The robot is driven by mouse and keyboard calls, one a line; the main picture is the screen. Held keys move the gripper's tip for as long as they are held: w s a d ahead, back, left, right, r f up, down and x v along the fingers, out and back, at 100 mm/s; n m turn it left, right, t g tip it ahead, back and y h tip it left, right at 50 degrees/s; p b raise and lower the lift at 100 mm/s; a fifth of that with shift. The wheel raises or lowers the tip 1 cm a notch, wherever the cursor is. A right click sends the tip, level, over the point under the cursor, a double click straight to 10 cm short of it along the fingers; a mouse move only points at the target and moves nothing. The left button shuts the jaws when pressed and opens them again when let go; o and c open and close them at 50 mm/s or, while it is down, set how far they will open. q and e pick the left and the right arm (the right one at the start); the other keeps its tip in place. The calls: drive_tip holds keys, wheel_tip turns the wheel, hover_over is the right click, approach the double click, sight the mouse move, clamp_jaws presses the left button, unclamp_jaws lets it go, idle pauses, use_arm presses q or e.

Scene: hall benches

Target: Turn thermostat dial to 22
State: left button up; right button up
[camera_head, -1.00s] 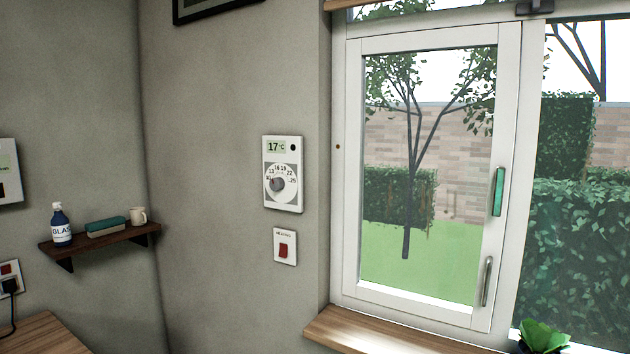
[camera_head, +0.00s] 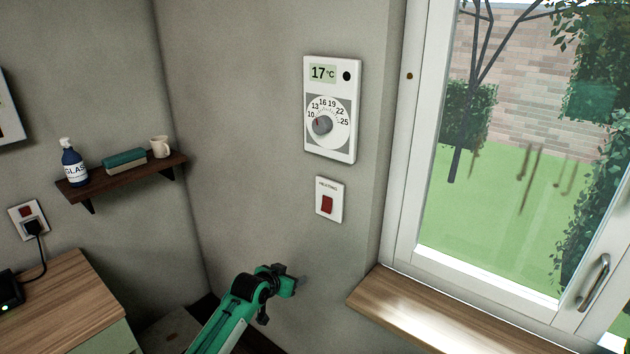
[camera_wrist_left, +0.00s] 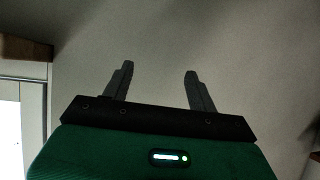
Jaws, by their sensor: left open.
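The white thermostat (camera_head: 331,151) is on the wall left of the window. Its display (camera_head: 323,73) reads 17 °C. Its round grey dial (camera_head: 322,125) sits in a white ring marked 10 to 25, and a red mark on the knob points to its left side, around the low numbers. My left gripper (camera_head: 300,281) is below and left of the thermostat, near the wall and apart from the dial. In the left wrist view its two fingers (camera_wrist_left: 158,80) are spread with nothing between them. My right gripper is not in view.
A heating switch (camera_head: 328,204) with a red rocker is under the thermostat. The wooden window sill (camera_head: 440,315) juts out at lower right. A small shelf (camera_head: 130,177) holds a bottle, a sponge-like block and a mug. The wall before the thermostat is clear.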

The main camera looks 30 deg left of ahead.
use_arm(q)
wheel_tip(320, 180, up, 22)
drive_tip(key=m+t+p, duration=0.1)
drive_tip(key=t, duration=0.2)
drive_tip(key=m+t+h+p, duration=0.2)
drive_tip(key=m+t, duration=0.1)
approach(318, 127)
drive_tip(key=w+p, duration=0.2)
drive_tip(key=w, duration=0.1)
drive_tip(key=w+p, duration=0.3)
drive_tip(key=w, duration=0.1)
drive_tip(key=shift+d+r, duration=0.15)
drive_tip(key=shift+d, duration=0.1)
drive_tip(key=shift+w+p, duration=0.3)
drive_tip(key=shift+w, duration=0.35)
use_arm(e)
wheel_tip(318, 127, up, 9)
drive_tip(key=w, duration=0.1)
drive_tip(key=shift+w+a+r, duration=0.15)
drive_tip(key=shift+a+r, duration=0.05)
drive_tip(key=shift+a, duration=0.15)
use_arm(q)
drive_tip(key=shift+c, duration=0.5)
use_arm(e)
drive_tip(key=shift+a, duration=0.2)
use_arm(q)
drive_tip(key=c, duration=0.9)
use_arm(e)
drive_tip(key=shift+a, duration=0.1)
